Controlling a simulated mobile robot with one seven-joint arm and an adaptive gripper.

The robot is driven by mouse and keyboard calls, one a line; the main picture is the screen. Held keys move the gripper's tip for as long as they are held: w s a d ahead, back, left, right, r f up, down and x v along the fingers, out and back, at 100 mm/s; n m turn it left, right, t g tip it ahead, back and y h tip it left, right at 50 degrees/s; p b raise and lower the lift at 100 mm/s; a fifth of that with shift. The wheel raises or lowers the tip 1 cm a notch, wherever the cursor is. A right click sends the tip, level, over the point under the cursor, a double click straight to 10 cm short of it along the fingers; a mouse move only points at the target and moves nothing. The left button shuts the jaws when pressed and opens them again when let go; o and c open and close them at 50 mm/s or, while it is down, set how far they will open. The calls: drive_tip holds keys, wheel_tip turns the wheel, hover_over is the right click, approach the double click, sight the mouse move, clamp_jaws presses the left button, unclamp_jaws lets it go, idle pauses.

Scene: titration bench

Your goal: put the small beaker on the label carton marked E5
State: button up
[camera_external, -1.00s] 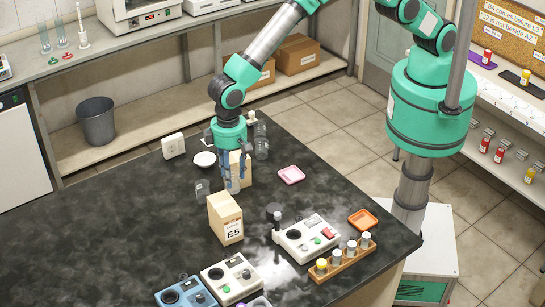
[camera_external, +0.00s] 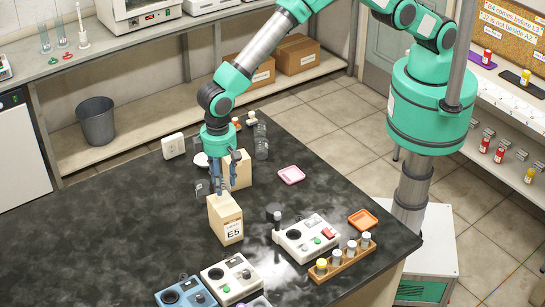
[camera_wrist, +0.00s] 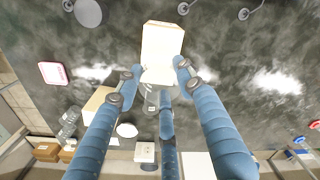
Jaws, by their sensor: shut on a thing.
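The label carton marked E5 (camera_external: 226,220) is an upright cream box on the dark bench, its label facing the camera. In the wrist view the carton (camera_wrist: 162,42) lies just beyond my fingertips. My gripper (camera_external: 217,186) points down over the carton's back top edge. In the wrist view its blue fingers (camera_wrist: 157,78) are closed around the small beaker (camera_wrist: 156,76), which is clear glass and hard to make out against the carton. Whether the beaker touches the carton's top cannot be told.
A second cream carton (camera_external: 238,170) stands close behind my gripper. A clear glass vessel (camera_external: 202,188) stands just left of it. A pink tray (camera_external: 291,175), a stirrer unit (camera_external: 304,238) and a vial rack (camera_external: 342,260) are to the right.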

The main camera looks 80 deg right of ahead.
drive_tip(key=shift+f+p, duration=0.3)
drive_tip(key=shift+f, duration=0.95)
drive_tip(key=shift+f, duration=0.15)
drive_tip(key=o, duration=1.3)
drive_tip(key=shift+c, duration=0.2)
wheel_tip(320, 180, up, 12)
drive_tip(key=b, duration=0.2)
drive_tip(key=shift+r, duration=0.25)
